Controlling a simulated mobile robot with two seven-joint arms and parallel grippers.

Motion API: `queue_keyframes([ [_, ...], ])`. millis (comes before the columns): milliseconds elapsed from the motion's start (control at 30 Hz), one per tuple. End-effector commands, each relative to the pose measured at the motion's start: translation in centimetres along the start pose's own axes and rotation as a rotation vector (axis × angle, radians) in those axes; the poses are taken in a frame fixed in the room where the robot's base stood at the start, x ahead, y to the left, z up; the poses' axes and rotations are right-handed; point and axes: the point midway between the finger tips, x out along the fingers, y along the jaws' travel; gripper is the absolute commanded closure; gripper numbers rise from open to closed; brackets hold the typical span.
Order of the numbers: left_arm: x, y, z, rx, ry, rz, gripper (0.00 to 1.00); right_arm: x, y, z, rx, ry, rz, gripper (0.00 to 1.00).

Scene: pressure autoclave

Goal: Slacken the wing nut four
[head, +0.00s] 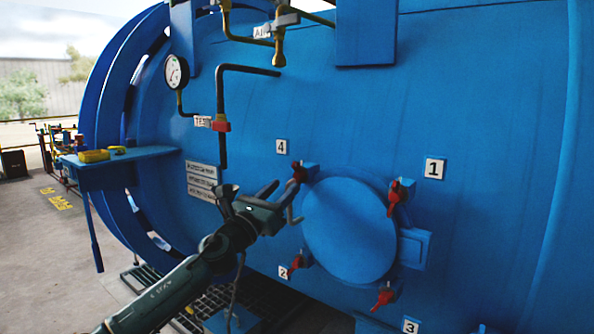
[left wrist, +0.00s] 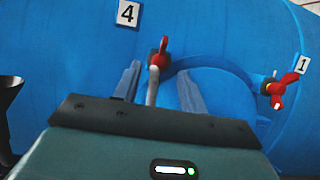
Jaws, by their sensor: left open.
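Wing nut four (head: 300,173) is red and sits at the upper left of the round blue hatch (head: 349,230), beside the label 4 (head: 281,147). My left gripper (head: 283,200) is open just short of it, to its lower left in the head view. In the left wrist view, the red wing nut (left wrist: 160,52) stands ahead of and between the two spread fingers (left wrist: 158,75), apart from them. A pale rod (left wrist: 152,87) runs below the nut between the fingers. The label 4 (left wrist: 127,13) is up and left. My right gripper is not in view.
Other red wing nuts sit around the hatch by label 1 (head: 435,169), label 2 (head: 284,272) and label 3 (head: 411,326). A pressure gauge (head: 177,72) and pipes are above. A blue shelf (head: 120,166) with yellow items is at left.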

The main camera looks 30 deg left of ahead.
Motion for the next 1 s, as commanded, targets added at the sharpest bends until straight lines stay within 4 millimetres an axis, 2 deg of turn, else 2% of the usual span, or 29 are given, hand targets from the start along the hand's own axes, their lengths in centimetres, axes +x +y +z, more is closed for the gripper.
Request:
queue_keyframes([
  [33,1.1,0.0,0.4,-0.001,-0.004,0.001,0.58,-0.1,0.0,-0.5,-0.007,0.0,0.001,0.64],
  [200,3.8,-0.1,0.3,-0.002,-0.003,0.001,0.58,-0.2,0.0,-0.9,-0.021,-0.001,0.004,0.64],
  [400,5.9,0.0,0.1,-0.002,-0.001,0.0,0.58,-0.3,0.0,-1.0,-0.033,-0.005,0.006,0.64],
  [800,6.5,-0.1,-0.1,0.0,0.001,-0.002,0.58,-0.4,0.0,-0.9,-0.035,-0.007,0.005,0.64],
  [1000,6.5,-0.1,0.0,0.0,0.001,-0.002,0.74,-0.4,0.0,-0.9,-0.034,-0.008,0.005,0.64],
])
